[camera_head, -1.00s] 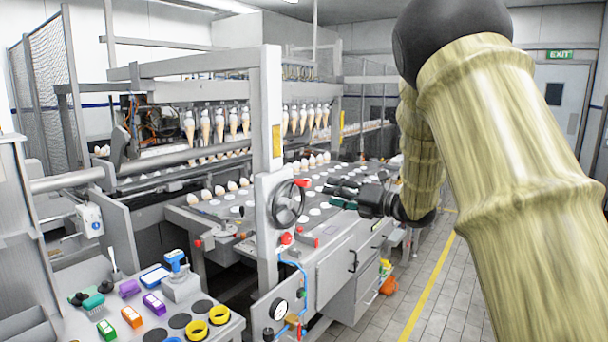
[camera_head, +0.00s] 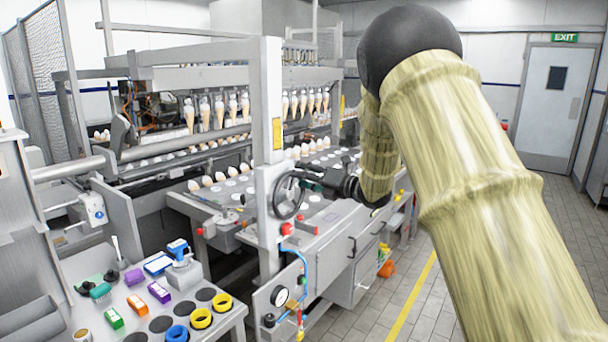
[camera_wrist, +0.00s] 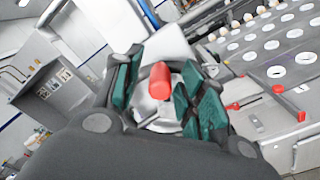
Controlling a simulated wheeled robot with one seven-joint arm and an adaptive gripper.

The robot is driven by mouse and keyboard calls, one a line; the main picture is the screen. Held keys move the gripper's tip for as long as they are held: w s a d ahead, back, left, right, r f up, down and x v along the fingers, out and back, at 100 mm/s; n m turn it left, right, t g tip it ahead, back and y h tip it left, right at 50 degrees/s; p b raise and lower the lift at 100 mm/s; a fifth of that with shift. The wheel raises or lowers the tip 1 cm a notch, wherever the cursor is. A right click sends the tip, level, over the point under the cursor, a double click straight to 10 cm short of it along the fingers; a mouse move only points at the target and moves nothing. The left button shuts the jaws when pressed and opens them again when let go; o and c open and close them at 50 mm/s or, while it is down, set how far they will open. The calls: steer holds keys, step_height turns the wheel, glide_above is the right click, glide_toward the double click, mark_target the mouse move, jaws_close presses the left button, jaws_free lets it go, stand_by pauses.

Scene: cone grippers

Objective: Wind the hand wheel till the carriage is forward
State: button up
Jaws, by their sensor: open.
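The dark hand wheel (camera_head: 275,196) stands on the front of a grey post on the machine. Its red handle (camera_wrist: 160,80) shows in the wrist view, between the two green-padded fingers. My gripper (camera_head: 308,180) is at the wheel's upper right side in the head view, and it also shows in the wrist view (camera_wrist: 161,92). It is open, with a finger on either side of the handle; contact cannot be told. A row of cones (camera_head: 219,110) hangs in holders above the bed. Which part is the carriage is not clear.
The bed plate (camera_head: 232,187) with round holes lies behind the wheel. A side table at the lower left holds coloured blocks and yellow rings (camera_head: 201,318). The floor at the right is open.

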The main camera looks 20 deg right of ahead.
jaws_close()
steer(key=shift+a+f+b, duration=0.1)
steer(key=shift+f+b, duration=0.15)
steer(key=shift+b, duration=0.55)
steer(key=shift+a+n+b, duration=0.15)
steer(key=shift+n+b, duration=0.35)
steer(key=shift+b, duration=0.35)
steer(key=a+n+b, duration=0.1)
steer(key=b, duration=0.4)
steer(key=s+n+b, duration=0.1)
steer(key=n+b, duration=0.1)
steer(key=b, duration=0.2)
steer(key=shift+s+a+r+n+b, duration=0.15)
steer(key=shift+s+a+n+b, duration=0.15)
steer(key=shift+a+b, duration=0.1)
